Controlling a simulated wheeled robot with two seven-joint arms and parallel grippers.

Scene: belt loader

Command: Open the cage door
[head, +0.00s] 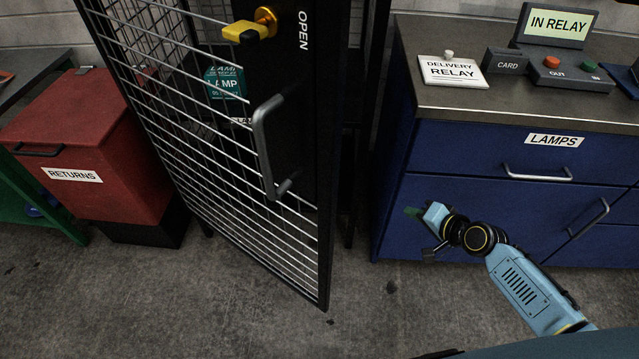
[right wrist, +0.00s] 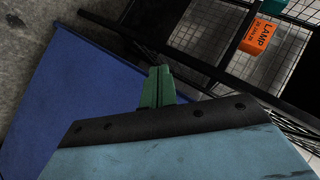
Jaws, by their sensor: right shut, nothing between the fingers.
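The cage door (head: 325,230), a black frame with wire bars, stands partly open. Its free edge is swung out toward me, with a gap to the cage post on its right. A grey bar handle (head: 262,150) is on its dark panel, below the word OPEN and a brass lock holding a yellow-tagged key (head: 248,30). My right gripper (head: 411,212) is right of the door, apart from it, in front of the blue cabinet. Its green fingers (right wrist: 158,84) are shut and empty in the right wrist view. My left gripper is not in view.
The blue cabinet (head: 475,150) with a LAMPS drawer stands at right, a relay device (head: 565,72) on top. A red RETURNS bin (head: 75,130) is left of the door. A teal lamp box (head: 224,82) and an orange one (right wrist: 258,36) are in the cage. The floor ahead is clear.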

